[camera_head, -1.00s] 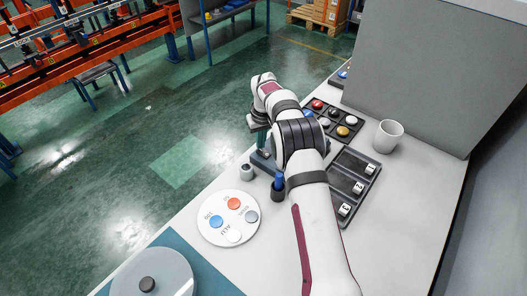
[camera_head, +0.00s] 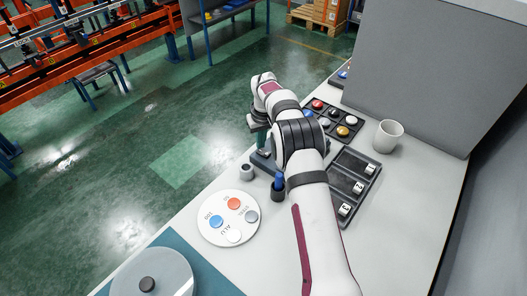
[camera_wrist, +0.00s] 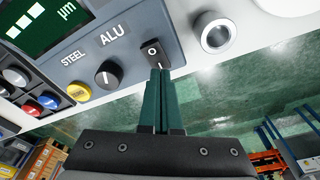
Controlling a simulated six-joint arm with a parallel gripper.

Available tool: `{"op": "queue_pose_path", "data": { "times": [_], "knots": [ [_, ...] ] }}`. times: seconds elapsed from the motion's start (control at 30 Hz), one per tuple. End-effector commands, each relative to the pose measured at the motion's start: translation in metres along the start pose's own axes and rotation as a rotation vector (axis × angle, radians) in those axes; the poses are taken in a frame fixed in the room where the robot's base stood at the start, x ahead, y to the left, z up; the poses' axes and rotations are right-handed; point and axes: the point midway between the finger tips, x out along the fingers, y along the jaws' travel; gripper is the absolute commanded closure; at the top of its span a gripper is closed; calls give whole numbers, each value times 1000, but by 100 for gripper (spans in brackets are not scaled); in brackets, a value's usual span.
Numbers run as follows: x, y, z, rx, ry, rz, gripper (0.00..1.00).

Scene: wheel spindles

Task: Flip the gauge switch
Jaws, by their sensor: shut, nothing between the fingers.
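The gauge (camera_wrist: 130,60) is a blue-grey box with a green µm display at the top left in the wrist view. Its black rocker switch (camera_wrist: 152,52), marked with a circle and a line, sits near the box's right end. My gripper (camera_wrist: 161,72) has its green fingers together and empty, with the tips at the line-marked end of the switch. They look touching or nearly so. In the head view the gauge (camera_head: 263,161) is mostly hidden by my arm, and my gripper (camera_head: 263,150) points down at it.
On the gauge, a STEEL/ALU knob (camera_wrist: 108,74) and a yellow button (camera_wrist: 78,91) lie left of the switch. A grey ringed cylinder (camera_wrist: 214,34) stands close to its right. A white plate with coloured discs (camera_head: 228,218), a weight tray (camera_head: 352,185) and a cup (camera_head: 388,136) are nearby.

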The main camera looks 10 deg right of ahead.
Motion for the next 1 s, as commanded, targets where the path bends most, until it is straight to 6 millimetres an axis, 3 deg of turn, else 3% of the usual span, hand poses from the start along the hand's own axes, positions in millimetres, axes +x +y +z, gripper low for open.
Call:
{"op": "queue_pose_path", "data": {
  "times": [0.5, 1.0],
  "knots": [
    [-54, 0, -8, 0, 1, 0, 100],
    [-62, 0, -7, 7, 0, -1, 100]
  ]
}}
